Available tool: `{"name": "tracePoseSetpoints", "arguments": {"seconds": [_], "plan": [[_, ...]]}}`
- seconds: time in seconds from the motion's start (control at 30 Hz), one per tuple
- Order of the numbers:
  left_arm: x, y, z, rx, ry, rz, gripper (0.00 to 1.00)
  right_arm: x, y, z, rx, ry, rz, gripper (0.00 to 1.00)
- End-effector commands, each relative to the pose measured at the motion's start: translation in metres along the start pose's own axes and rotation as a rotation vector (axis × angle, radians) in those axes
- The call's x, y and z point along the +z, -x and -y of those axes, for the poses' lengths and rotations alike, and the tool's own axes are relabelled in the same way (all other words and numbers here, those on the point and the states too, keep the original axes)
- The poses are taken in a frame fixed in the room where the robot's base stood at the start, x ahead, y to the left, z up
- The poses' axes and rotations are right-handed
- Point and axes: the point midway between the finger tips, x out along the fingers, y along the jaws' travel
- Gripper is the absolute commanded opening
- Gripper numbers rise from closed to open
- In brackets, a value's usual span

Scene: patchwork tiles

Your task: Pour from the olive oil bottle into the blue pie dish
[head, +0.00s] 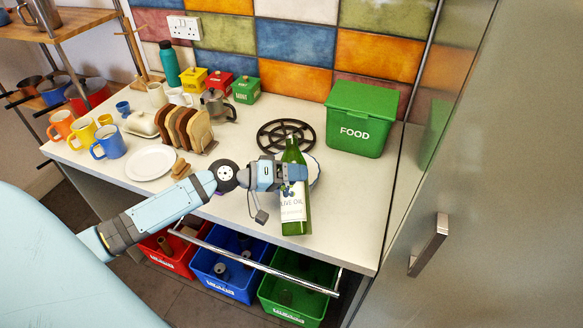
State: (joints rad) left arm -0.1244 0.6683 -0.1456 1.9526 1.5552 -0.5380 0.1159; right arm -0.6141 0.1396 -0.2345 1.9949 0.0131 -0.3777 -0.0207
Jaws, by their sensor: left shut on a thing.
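The green glass olive oil bottle (295,215) has a white label and appears upright near the front of the worktop. My left gripper (292,174) reaches in from the left and is shut on the bottle's upper body. I cannot tell whether its base touches the worktop. Just behind the bottle and gripper, a curved edge of a round dish (315,168) shows, pale inside with a bluish rim. It is probably the blue pie dish, mostly hidden by the bottle and gripper. My right gripper is not in view.
A black trivet (285,134) and the green FOOD bin (358,118) stand behind. A toast rack (190,130), white plate (150,163) and several mugs are to the left. A tall cabinet (490,180) closes the right side. The worktop right of the bottle is clear.

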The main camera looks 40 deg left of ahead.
Motion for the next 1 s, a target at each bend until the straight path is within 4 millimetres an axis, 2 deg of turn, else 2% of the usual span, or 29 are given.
{"name": "tracePoseSetpoints", "arguments": {"seconds": [1.0], "plan": [[0.0016,0.0004,-0.0026,0.002,0.06,0.015,0.26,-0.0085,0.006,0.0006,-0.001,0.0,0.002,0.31]]}}
